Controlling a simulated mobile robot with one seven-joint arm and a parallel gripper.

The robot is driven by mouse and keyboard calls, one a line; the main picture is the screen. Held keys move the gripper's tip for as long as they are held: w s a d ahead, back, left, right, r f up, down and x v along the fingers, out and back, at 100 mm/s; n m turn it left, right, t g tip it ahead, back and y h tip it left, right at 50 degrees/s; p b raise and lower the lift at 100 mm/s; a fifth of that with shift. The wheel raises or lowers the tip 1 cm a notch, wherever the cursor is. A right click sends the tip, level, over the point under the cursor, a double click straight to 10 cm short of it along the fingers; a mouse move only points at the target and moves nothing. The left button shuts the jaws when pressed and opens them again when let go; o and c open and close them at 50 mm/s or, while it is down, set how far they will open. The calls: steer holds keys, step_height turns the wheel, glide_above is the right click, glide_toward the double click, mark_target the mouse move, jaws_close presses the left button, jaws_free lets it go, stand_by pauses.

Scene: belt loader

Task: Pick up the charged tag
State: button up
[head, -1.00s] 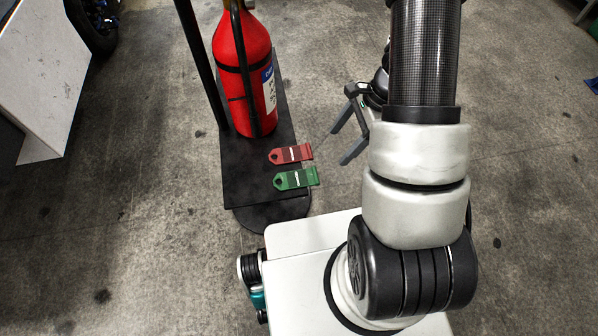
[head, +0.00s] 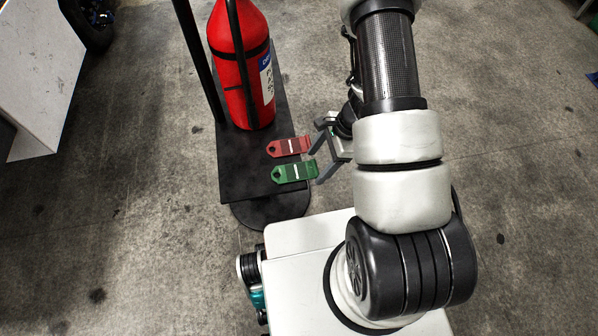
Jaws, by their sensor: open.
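A red tag (head: 289,147) and a green tag (head: 294,173) lie side by side at the right edge of a black stand plate. Both stick out a little past that edge. I cannot read which one is marked as charged. My gripper (head: 316,168) is open and empty, reaching in from the right. Its two fingers point left, with the tips close to the right ends of the tags. The lower fingertip is by the green tag's end, the upper one by the red tag's end. I cannot tell whether they touch.
A red fire extinguisher (head: 240,75) stands on the black plate (head: 240,180) behind the tags, with a dark post (head: 197,60) to its left. A white panel (head: 40,80) is at the far left. The concrete floor to the right is clear.

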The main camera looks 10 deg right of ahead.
steer(key=shift+a+f, duration=0.15)
steer(key=shift+f, duration=0.15)
steer(key=c, duration=1.1)
